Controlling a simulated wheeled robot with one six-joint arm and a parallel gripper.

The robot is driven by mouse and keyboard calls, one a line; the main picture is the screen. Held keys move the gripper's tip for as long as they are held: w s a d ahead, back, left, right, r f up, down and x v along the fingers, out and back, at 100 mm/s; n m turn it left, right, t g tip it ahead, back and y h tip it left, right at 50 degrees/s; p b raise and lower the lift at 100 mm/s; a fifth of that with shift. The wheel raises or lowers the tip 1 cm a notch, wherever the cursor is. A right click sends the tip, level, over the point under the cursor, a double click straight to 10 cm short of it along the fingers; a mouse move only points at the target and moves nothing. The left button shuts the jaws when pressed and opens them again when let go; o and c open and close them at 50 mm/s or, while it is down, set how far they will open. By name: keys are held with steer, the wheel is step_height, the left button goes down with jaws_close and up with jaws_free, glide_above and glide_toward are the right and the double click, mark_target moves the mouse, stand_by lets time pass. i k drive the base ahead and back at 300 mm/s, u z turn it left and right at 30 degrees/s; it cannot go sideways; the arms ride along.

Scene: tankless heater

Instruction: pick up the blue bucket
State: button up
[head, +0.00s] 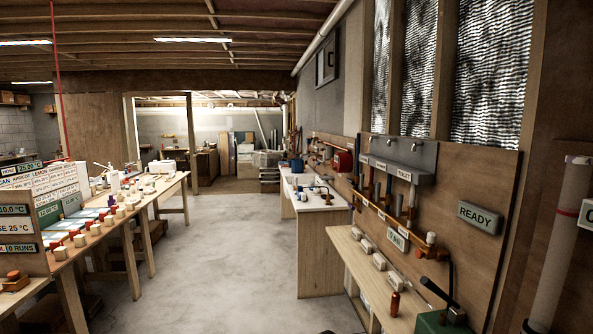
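A small blue object (297,167) stands at the far end of the white-topped table, in the middle of the head view. It is too small and far off to tell whether it is the blue bucket. No other clear blue bucket shows. My gripper is not in view.
The white-topped table (316,201) and a wooden bench (355,268) line the right wall, with a red bottle (395,304) on the bench. A long bench (98,233) with several small blocks stands at left. The concrete floor (222,265) between them is clear.

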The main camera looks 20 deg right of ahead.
mark_target(298, 165)
steer(key=u, duration=0.15)
steer(key=i, duration=6.05)
steer(key=z, duration=0.35)
steer(key=i, duration=2.3)
steer(key=z, duration=1)
steer(key=i, duration=2.2)
steer(key=z, duration=1.6)
steer(key=i, duration=1.25)
steer(key=z, duration=0.35)
